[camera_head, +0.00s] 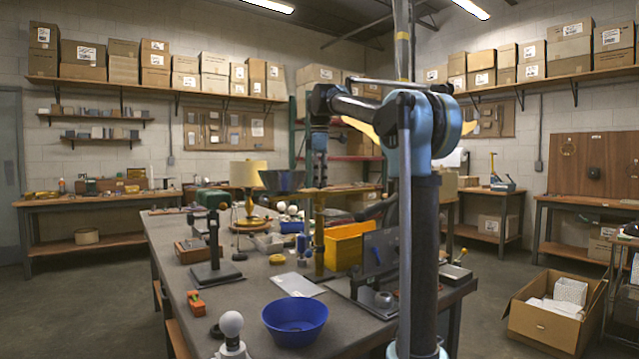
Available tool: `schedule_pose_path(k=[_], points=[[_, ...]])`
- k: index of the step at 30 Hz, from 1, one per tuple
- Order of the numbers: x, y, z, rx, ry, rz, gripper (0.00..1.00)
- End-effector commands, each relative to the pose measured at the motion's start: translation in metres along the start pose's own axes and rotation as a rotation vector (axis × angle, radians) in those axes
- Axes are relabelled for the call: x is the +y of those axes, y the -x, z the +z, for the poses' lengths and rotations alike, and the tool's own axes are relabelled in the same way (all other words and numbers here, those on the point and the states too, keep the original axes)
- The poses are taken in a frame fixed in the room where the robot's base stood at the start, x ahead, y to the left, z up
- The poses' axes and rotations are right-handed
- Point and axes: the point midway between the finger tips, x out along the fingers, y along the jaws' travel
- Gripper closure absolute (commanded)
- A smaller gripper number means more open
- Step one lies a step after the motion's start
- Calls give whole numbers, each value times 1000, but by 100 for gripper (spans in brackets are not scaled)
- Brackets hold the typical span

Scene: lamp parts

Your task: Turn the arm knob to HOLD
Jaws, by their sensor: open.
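I cannot make out the arm knob for certain, and no HOLD marking is readable. My gripper (318,186) hangs pointing down over the middle of the bench, apart from both. Its fingers are small here; it is open and nothing shows between them.
The workbench (250,293) holds a blue bowl (295,318), a white bulb (231,324), an orange clamp-like part (196,302), a yellow bin (347,246) and a lamp with a tan shade (249,174). A dark funnel-shaped shade (282,182) is near my gripper. Bare bench shows front left.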

Motion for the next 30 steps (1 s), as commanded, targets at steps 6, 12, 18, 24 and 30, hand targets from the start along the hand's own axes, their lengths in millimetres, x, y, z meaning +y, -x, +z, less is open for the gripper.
schedule_pose_path(k=[6, 12, 18, 24, 30], points=[[0, -2, 0, 0, -1, 0, 44], [0, -2, 1, 0, -1, 0, 67], [1, -2, 1, 0, -2, 1, 88], [1, -2, 1, 0, -14, 1, 88], [2, -2, 2, 0, -85, 2, 88]])
